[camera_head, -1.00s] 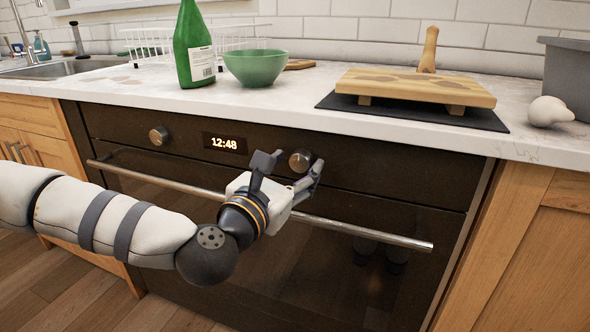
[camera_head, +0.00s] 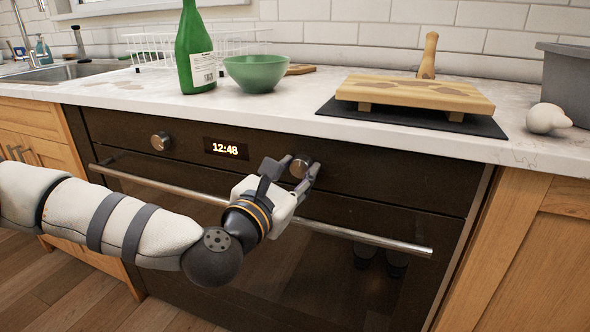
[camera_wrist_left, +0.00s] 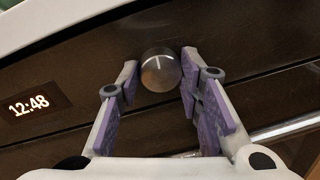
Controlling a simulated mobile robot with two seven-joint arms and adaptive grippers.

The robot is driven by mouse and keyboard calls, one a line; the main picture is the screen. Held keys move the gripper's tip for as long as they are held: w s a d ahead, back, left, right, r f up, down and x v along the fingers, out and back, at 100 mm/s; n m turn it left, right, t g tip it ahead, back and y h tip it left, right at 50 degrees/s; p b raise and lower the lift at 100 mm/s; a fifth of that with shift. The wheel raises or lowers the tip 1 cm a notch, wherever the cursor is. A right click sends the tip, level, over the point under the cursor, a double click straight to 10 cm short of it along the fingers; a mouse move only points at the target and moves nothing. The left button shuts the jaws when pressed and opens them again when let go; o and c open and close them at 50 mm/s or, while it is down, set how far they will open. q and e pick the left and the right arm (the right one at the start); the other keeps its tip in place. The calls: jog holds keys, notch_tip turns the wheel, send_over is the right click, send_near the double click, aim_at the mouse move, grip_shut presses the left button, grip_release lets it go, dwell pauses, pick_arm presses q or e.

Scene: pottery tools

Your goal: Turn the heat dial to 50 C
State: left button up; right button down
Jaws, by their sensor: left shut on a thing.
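The oven's right dial (camera_head: 300,167) is a round metal knob on the dark control panel, right of the clock display. My left gripper (camera_head: 301,171) has its fingers on either side of this dial and is shut on it. In the left wrist view the dial (camera_wrist_left: 160,70) sits between the two purple-padded fingers (camera_wrist_left: 158,78), with a pale pointer line on its face standing close to upright in the picture. No temperature marks are readable around it. A second dial (camera_head: 160,141) is left of the clock. My right gripper is not in view.
The oven handle (camera_head: 370,238) runs below the dial, close to my left wrist. The clock display (camera_head: 226,148) reads 12:48. The counter (camera_head: 290,108) above holds a green bottle (camera_head: 196,50), a green bowl (camera_head: 256,72) and a wooden board (camera_head: 415,92).

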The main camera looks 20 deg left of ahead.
pick_arm(q)
jog(key=m+p, duration=0.1)
jog(key=m, duration=0.1)
jog(key=m+p, duration=0.1)
jog(key=m, duration=0.1)
jog(key=m+p, duration=0.1)
jog(key=p, duration=0.1)
jog(key=shift+r+m, duration=0.3)
jog(key=shift+m, duration=0.1)
jog(key=m+p, duration=0.1)
jog(key=m, duration=0.2)
jog(key=shift+d+g+y+p, duration=0.1)
jog(key=shift+g+y+p, duration=0.2)
jog(key=shift+p, duration=0.1)
jog(key=shift+f+m+p, duration=0.15)
jog(key=shift+m+p, duration=0.3)
jog(key=shift+m, duration=0.35)
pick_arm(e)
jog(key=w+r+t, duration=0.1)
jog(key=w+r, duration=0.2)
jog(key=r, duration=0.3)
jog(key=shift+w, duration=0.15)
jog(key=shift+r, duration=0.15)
pick_arm(q)
jog(key=shift+f, duration=0.1)
jog(key=o, duration=1.2)
jog(key=shift+c, duration=0.2)
